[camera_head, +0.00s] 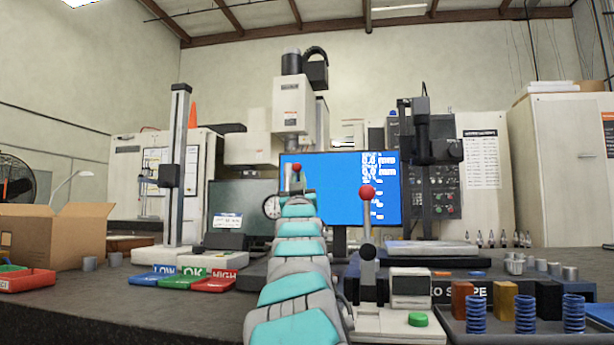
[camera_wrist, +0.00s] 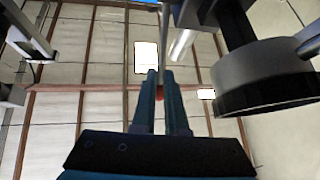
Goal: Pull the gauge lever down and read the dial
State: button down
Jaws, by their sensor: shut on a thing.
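A white round dial (camera_head: 272,207) with a dark rim stands left of my arm in the head view, partly covered by it; its reading is too small to make out. A red ball knob (camera_head: 297,167) shows just above my gripper (camera_head: 297,188), beside the dial. In the wrist view my gripper (camera_wrist: 160,78) has its fingers close together, with a bit of red (camera_wrist: 160,95) between them. It is shut on the red-knobbed lever, whose shaft is mostly hidden. A large grey and black cylinder (camera_wrist: 265,78) is close on the right of the fingers.
A second upright lever with a red knob (camera_head: 367,192) stands right of my arm. A blue monitor (camera_head: 345,195) is behind. Blue, green and red trays (camera_head: 183,282) lie left. A tray with blue springs (camera_head: 475,318) is at right front. A height stand (camera_head: 178,165) rises at left.

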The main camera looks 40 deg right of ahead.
aim_at(298, 176)
jog(key=shift+a, duration=0.15)
dwell(0.4)
jog(key=c, duration=1.2)
grip_release()
jog(key=shift+s+f, duration=0.1)
jog(key=v, duration=0.3)
jog(key=shift+b, duration=0.3)
jog(key=shift+s+a+b, duration=0.15)
jog(key=shift+s+a, duration=1.05)
jog(key=shift+s, duration=0.35)
jog(key=shift+s+a+b, duration=0.1)
jog(key=shift+s+a, duration=1.05)
jog(key=shift+s, duration=0.45)
jog(key=shift+s+a+b, duration=0.15)
jog(key=shift+s+a, duration=1.05)
jog(key=shift+s, duration=0.35)
